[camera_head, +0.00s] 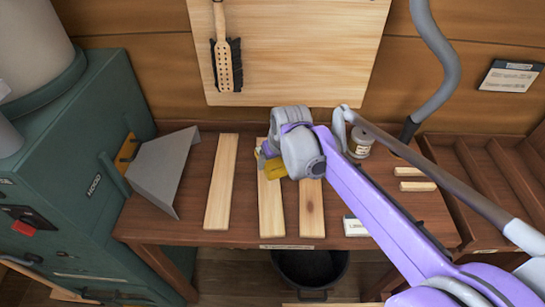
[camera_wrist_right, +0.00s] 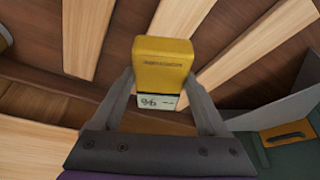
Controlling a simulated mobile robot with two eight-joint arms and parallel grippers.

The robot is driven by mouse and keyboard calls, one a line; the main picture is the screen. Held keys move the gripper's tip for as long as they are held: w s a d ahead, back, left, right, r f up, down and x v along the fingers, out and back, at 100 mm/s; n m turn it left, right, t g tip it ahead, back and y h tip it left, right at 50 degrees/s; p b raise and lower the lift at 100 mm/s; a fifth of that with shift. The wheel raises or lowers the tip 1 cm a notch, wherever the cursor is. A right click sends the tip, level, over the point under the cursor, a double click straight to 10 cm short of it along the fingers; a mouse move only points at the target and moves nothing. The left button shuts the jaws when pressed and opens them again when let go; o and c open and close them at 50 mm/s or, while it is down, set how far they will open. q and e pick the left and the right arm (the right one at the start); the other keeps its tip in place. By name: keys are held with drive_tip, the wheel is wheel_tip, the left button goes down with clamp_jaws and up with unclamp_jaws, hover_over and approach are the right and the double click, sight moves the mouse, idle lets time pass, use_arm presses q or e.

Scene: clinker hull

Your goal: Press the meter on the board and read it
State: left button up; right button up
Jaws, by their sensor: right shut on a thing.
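The yellow meter (camera_wrist_right: 163,62) is held between the two fingers of my right gripper (camera_wrist_right: 160,84) in the right wrist view. Its pale display (camera_wrist_right: 157,102) shows dark characters that look like "9%", too small to be sure. In the head view the meter (camera_head: 272,170) is partly hidden by my right wrist. It is over the middle board (camera_head: 271,213) of three pale boards on the bench; I cannot tell whether it touches the wood. The left board (camera_head: 221,185) and the right board (camera_head: 312,212) lie beside it. My left gripper is out of view.
A bent grey metal sheet (camera_head: 163,167) and a green machine (camera_head: 75,170) stand at the left. A labelled jar (camera_head: 360,142) and small wood blocks (camera_head: 417,186) are on the bench (camera_head: 190,233) to the right. A black bucket (camera_head: 310,270) is below the front edge.

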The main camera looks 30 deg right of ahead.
sight(271, 184)
drive_tip(key=shift+w+a, duration=0.3)
drive_tip(key=shift+s+d+f+b, duration=0.1)
drive_tip(key=shift+s+f+b, duration=0.05)
drive_tip(key=shift+f+b, duration=2.2)
drive_tip(key=shift+f, duration=0.75)
drive_tip(key=shift+f, duration=0.4)
wheel_tip(271, 184, up, 8)
drive_tip(key=p, duration=0.5)
drive_tip(key=shift+p, duration=0.35)
